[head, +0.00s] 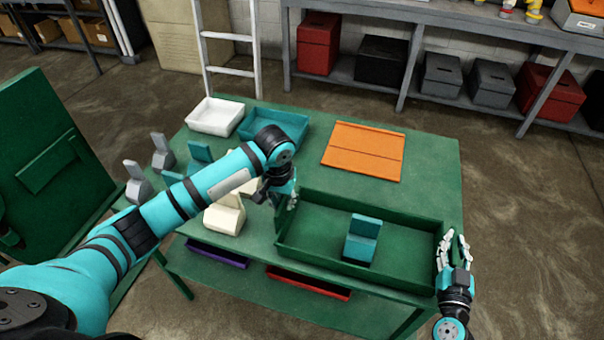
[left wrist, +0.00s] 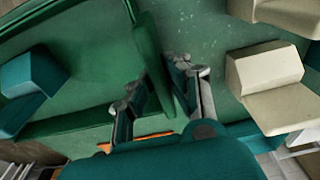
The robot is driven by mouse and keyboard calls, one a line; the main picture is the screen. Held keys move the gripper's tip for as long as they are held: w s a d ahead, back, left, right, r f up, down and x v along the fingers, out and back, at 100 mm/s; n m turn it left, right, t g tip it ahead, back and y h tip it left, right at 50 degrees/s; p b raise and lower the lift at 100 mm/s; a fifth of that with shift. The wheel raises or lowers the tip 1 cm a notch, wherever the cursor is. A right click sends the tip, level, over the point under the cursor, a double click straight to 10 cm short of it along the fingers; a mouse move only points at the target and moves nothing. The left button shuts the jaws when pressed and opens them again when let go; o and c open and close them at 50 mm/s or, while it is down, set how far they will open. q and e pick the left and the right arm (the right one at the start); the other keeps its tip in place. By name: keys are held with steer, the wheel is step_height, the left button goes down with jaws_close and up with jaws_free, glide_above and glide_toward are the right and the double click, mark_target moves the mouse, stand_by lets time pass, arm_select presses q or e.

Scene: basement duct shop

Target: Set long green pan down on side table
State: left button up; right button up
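The long green pan (head: 310,254) is a shallow dark green tray with upright walls, level over the front right of the green side table (head: 300,135). I cannot tell whether its base touches the top. A teal angled block (head: 362,238) stands inside it and shows in the left wrist view (left wrist: 30,85). My left gripper (head: 288,196) is at the pan's left end wall; in the left wrist view its fingers (left wrist: 158,85) lie on both sides of that wall and appear shut on it. My right gripper (head: 452,250) has fingers on both sides of the right end wall, apparently shut on it.
A white tray (head: 214,105), a teal tray (head: 296,116) and an orange panel (head: 362,150) lie toward the back. Cream blocks (head: 226,220) and grey blocks (head: 138,188) stand at the left. Purple (head: 216,256) and red (head: 308,287) bins are below the top.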

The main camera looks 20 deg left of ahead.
arm_select(q)
steer(key=o, duration=0.4)
arm_select(e)
steer(key=o, duration=0.4)
steer(key=shift+s, duration=0.1)
arm_select(q)
steer(key=shift+o, duration=0.2)
arm_select(e)
steer(key=shift+o, duration=0.2)
arm_select(q)
step_height(320, 180, up, 12)
steer(key=s, duration=0.1)
steer(key=shift+s, duration=0.25)
arm_select(e)
steer(key=s, duration=1.2)
arm_select(q)
steer(key=shift+d+f, duration=0.1)
